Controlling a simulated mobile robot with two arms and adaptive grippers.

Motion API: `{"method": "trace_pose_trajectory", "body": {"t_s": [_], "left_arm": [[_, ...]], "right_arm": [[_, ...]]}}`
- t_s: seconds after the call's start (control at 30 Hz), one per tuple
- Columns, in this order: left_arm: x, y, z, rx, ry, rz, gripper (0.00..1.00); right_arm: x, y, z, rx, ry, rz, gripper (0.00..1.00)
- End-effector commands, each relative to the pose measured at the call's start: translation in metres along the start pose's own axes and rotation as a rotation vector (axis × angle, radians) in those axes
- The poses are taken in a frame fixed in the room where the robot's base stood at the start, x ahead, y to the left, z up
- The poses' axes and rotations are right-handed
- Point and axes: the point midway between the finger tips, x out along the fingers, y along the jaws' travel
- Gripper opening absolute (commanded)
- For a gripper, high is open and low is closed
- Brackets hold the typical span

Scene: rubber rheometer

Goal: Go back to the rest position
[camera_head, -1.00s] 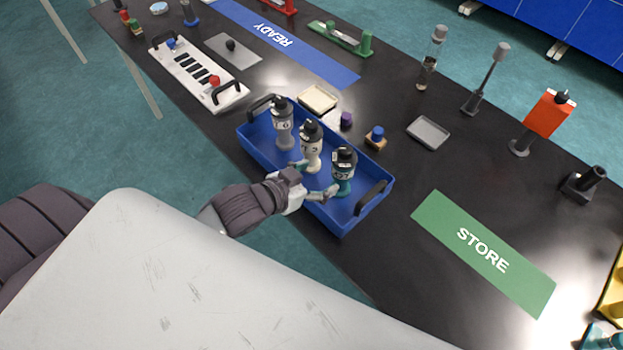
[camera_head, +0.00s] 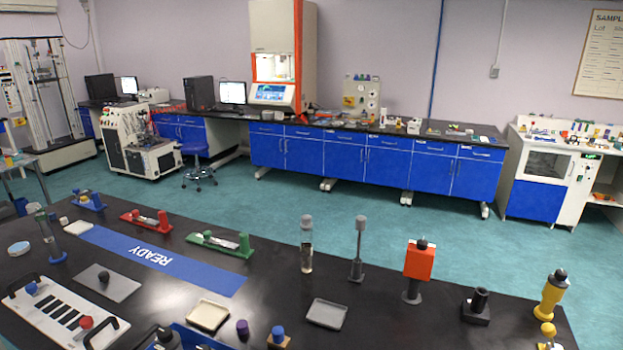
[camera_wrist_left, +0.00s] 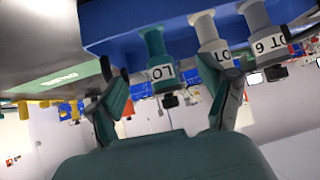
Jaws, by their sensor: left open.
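My left gripper (camera_wrist_left: 163,82) shows only in the left wrist view, where the picture is turned over. Its two dark green fingers are spread apart and open. A teal-necked pot with a label (camera_wrist_left: 161,72) shows between and beyond the fingers; I cannot tell whether they touch it. A grey-white pot (camera_wrist_left: 213,45) and another white pot marked 6 (camera_wrist_left: 262,40) stand beside it in the blue tray (camera_wrist_left: 120,28). In the head view only a corner of the blue tray (camera_head: 190,338) shows at the bottom edge. My right gripper is in neither view.
The black bench (camera_head: 400,325) fills the foreground. It bears a blue READY strip (camera_head: 150,255), a white rack (camera_head: 60,320), a grey tray (camera_head: 327,313), an orange stand (camera_head: 419,262) and a yellow piece (camera_head: 551,295). Teal floor (camera_head: 400,225) lies open beyond.

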Motion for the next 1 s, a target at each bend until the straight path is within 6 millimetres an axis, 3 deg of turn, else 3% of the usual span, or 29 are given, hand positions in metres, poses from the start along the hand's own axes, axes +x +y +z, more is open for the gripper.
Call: {"method": "trace_pose_trajectory", "body": {"t_s": [0.2,0.5,0.87,1.0], "left_arm": [[-0.028,0.006,0.052,-0.039,-0.274,-0.060,0.81],[-0.076,0.021,0.104,-0.085,-0.579,-0.059,0.81],[0.004,0.023,0.177,-0.077,-0.629,-0.049,0.81],[0.038,0.026,0.223,-0.076,-0.652,-0.043,0.81]], "right_arm": [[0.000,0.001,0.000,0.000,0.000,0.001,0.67],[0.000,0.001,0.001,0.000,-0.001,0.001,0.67],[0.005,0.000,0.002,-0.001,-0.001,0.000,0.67],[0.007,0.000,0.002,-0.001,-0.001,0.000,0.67]]}}
